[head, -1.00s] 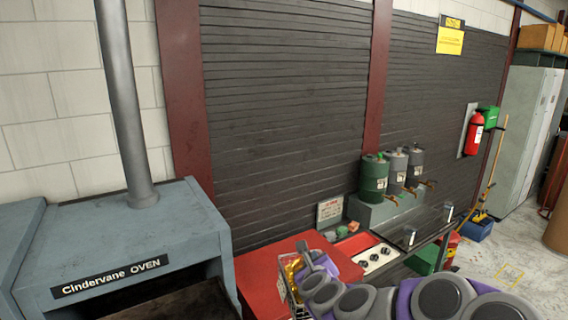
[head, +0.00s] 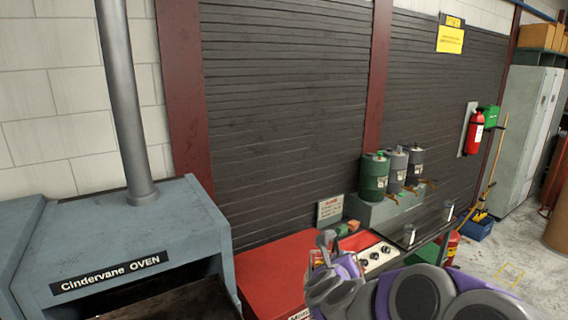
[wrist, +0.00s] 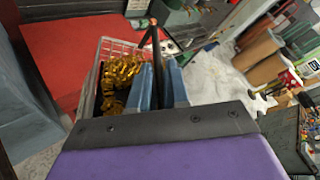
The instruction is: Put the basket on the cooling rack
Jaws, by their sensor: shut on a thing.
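In the wrist view, the basket (wrist: 118,46) is a pale wire-mesh box holding shiny gold coiled springs (wrist: 122,72). My gripper (wrist: 160,80) has two blue-grey fingers shut on the basket's dark upright handle (wrist: 156,48). The fingers hide the near right part of the basket. I cannot pick out a cooling rack in either view.
A red cabinet (head: 268,270) stands beside the blue-grey Cindervane oven (head: 130,240), which has an open front. A bench with several drums (head: 375,178) lies right of the cabinet. In the wrist view, brown cylinders (wrist: 258,55) stand at the right.

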